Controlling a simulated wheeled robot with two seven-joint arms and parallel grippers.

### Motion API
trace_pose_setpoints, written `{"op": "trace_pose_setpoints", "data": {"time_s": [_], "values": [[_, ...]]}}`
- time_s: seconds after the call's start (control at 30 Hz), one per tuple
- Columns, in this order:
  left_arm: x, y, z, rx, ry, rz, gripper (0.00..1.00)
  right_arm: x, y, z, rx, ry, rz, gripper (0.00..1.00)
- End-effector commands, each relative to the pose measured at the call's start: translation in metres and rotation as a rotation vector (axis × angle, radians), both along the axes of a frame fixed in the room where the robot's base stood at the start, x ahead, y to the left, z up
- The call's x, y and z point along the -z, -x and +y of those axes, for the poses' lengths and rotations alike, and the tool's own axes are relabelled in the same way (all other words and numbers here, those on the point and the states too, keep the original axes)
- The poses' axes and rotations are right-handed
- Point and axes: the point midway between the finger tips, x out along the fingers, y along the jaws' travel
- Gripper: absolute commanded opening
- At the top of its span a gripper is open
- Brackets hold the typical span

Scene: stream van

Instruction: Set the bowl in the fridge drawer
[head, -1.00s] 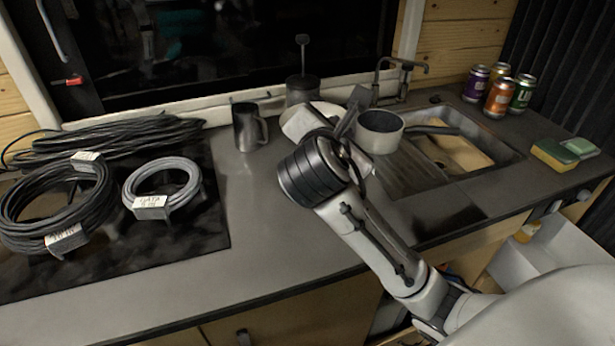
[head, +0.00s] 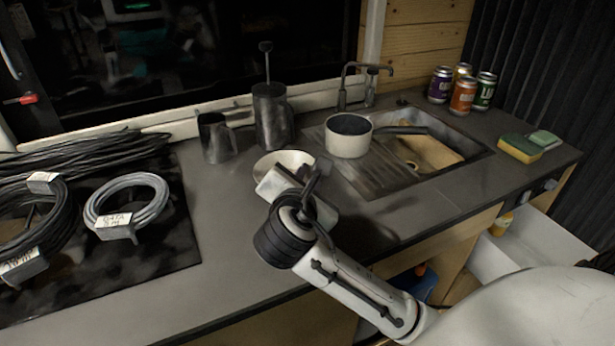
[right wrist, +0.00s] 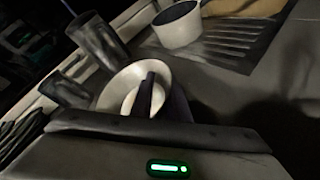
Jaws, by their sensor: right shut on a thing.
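The pale bowl (head: 284,160) is at the right gripper, over the counter in front of the dark press; it also shows in the right wrist view (right wrist: 112,92). My right gripper (head: 302,180) is shut on the bowl; in the right wrist view a dark finger (right wrist: 150,95) lies across the bowl. The gripper body hides the bowl's near side, and I cannot tell whether the bowl touches the counter. The white fridge drawer (head: 530,243) stands open below the counter at the right, with a small yellow item (head: 502,223) in it. My left gripper is out of view.
A white saucepan (head: 348,142) stands beside the sink (head: 440,158). A metal mug (head: 215,138) and press (head: 272,118) are behind the bowl. Several cans (head: 463,96) and sponges (head: 520,149) are at the right. Cable coils (head: 125,205) lie left. The counter's front middle is clear.

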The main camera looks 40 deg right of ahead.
Motion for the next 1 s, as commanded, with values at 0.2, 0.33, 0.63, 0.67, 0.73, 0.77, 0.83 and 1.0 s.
{"op": "trace_pose_setpoints", "data": {"time_s": [0.2,0.33,0.63,0.67,0.73,0.77,0.83,1.0], "values": [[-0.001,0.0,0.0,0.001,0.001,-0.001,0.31,0.001,0.0,0.0,0.0,0.0,0.0,0.34],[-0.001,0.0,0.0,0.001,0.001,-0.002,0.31,0.001,0.0,0.0,0.0,0.0,0.0,0.34],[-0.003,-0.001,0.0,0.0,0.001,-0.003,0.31,-0.005,0.006,0.008,-0.004,-0.001,-0.002,0.34],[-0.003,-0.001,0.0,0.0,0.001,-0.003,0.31,-0.006,0.009,0.011,-0.003,-0.001,-0.002,0.34],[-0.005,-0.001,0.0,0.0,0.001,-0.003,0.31,-0.011,0.017,0.02,-0.004,-0.003,-0.002,0.34],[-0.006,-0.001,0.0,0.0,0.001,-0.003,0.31,-0.013,0.021,0.024,-0.004,-0.004,-0.001,0.34],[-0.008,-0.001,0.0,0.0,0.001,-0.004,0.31,-0.018,0.031,0.035,-0.005,-0.003,-0.002,0.34],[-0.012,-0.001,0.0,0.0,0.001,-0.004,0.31,-0.031,0.054,0.06,-0.005,-0.004,-0.002,0.34]]}}
